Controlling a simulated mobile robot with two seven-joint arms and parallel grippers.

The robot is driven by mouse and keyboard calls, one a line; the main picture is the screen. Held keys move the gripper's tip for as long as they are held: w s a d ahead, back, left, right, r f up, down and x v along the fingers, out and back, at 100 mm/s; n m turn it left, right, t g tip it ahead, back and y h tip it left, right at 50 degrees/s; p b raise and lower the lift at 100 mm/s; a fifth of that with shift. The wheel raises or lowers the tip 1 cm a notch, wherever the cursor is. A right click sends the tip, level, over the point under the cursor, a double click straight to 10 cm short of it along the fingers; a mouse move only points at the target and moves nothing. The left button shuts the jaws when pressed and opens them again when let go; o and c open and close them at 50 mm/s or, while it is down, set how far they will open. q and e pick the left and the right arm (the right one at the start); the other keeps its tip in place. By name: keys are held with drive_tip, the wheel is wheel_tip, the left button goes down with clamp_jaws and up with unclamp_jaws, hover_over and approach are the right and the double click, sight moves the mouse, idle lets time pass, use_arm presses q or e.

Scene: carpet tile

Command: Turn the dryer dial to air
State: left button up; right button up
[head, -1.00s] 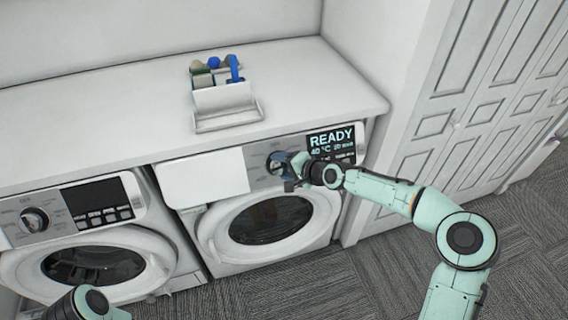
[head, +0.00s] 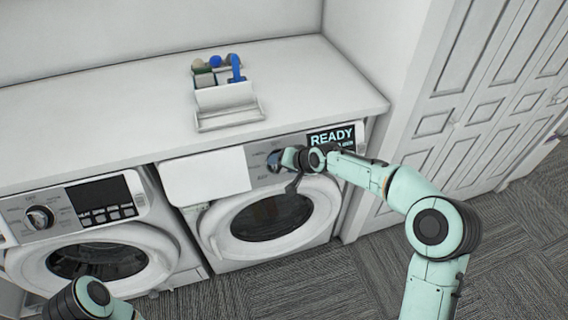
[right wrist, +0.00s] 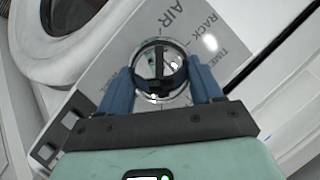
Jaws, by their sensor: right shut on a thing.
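The dryer (head: 268,228) is the right-hand white machine, with a lit display (head: 331,137) reading READY. Its dial (right wrist: 158,62) is round and silver with a dark bar across it, and shows in the right wrist view. The bar stands nearly upright in that picture. The word AIR (right wrist: 176,14) is printed just above the dial, with RACK and TIMED to its right. My right gripper (right wrist: 160,82) has its blue fingers on either side of the dial and is shut on it. In the head view the gripper (head: 274,160) largely hides the dial. My left gripper is out of view.
A second machine (head: 85,230) with its own dial (head: 39,217) stands to the left. A white caddy (head: 226,104) with bottles sits on the white countertop (head: 110,110). A wall and panelled doors (head: 480,100) stand at right. The grey carpet (head: 350,285) in front is clear.

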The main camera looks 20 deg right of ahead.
idle(0.4)
drive_tip(key=o, duration=1.1)
drive_tip(key=shift+c, duration=0.2)
drive_tip(key=b+v, duration=0.1)
drive_tip(key=v, duration=1.2)
drive_tip(key=shift+s+d+r, duration=0.1)
